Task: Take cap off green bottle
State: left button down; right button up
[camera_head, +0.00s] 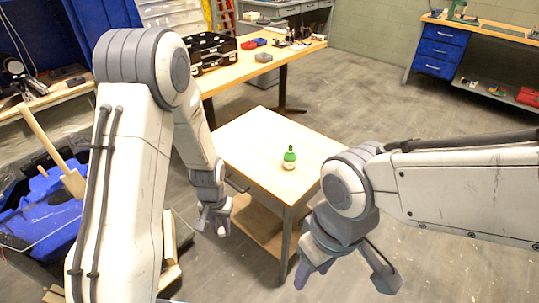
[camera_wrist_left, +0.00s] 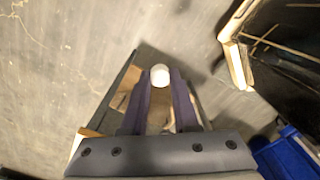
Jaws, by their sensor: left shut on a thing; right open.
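The green bottle (camera_head: 289,159) stands upright on the small wooden table. It has a green body, a narrow green top and a pale band low down. My left gripper (camera_head: 219,230) hangs left of the table, apart from the bottle. It is shut on a small white cap (camera_wrist_left: 160,76), which shows between the fingertips in the left wrist view. The cap (camera_head: 221,231) is a tiny white spot in the head view. My right gripper (camera_head: 344,277) is open and empty, in front and to the right of the table, with its fingers wide apart.
The small table (camera_head: 250,135) is otherwise bare. Behind it is a long workbench (camera_head: 280,63) with black crates (camera_head: 211,50). A blue bin (camera_head: 40,215) with a wooden mallet (camera_head: 55,155) stands at the left. The floor at the right is clear.

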aim_at(290, 157)
jog(key=z, duration=0.3)
jog(key=i, duration=1.25)
jog(key=u, duration=0.2)
